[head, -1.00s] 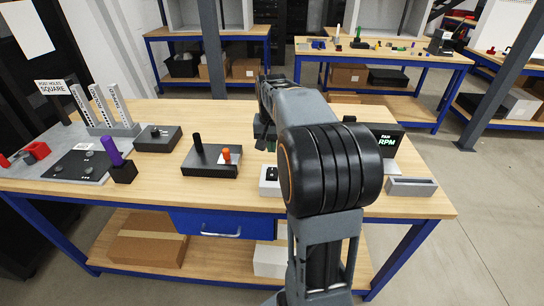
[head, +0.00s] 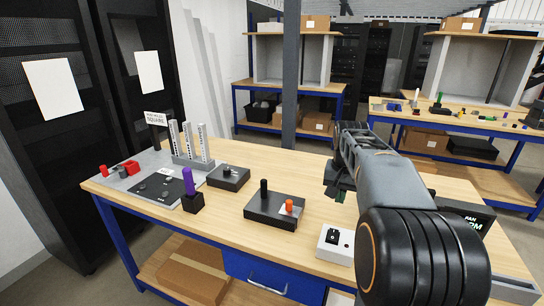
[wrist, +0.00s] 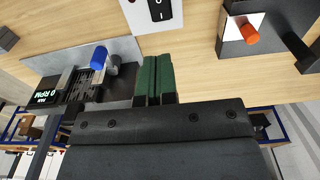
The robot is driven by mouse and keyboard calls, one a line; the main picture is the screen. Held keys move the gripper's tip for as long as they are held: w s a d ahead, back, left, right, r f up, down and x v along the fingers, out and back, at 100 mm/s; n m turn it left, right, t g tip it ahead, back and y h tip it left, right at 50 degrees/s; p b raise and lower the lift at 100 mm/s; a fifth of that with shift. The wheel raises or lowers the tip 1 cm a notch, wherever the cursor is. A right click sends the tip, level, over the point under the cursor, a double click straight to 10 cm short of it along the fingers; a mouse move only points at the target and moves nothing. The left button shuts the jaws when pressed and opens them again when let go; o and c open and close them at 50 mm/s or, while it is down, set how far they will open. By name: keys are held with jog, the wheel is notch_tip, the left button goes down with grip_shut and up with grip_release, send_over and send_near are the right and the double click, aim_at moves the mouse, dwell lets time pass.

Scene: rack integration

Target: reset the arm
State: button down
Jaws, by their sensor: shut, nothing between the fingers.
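My arm (head: 385,180) reaches out over the right part of the wooden workbench (head: 235,228). In the head view my gripper (head: 340,192) points down beyond the white switch box (head: 335,244), partly hidden by my arm. In the wrist view the green fingers of my gripper (wrist: 155,78) are pressed together with nothing between them. They hang above the bench, apart from the switch (wrist: 158,10), the blue knob (wrist: 98,57) and the orange knob (wrist: 250,34).
A black box with a lever and orange knob (head: 275,208) stands left of the switch box. A purple handle (head: 188,182), upright grey strips (head: 188,140) and red parts (head: 130,167) are farther left. The fan display (wrist: 45,96) is close by my gripper. Dark racks (head: 80,130) stand at left.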

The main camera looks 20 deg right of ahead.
jog(key=s+a+f+n+t, duration=0.1)
jog(key=s+a+f+n, duration=0.2)
jog(key=s+a, duration=0.4)
jog(key=s+a+f+n+t, duration=0.2)
jog(key=s+a+f+n, duration=0.2)
jog(key=a, duration=0.6)
jog(key=shift+s+f+n, duration=0.3)
jog(key=shift+s+f, duration=0.85)
jog(key=shift+s, duration=0.45)
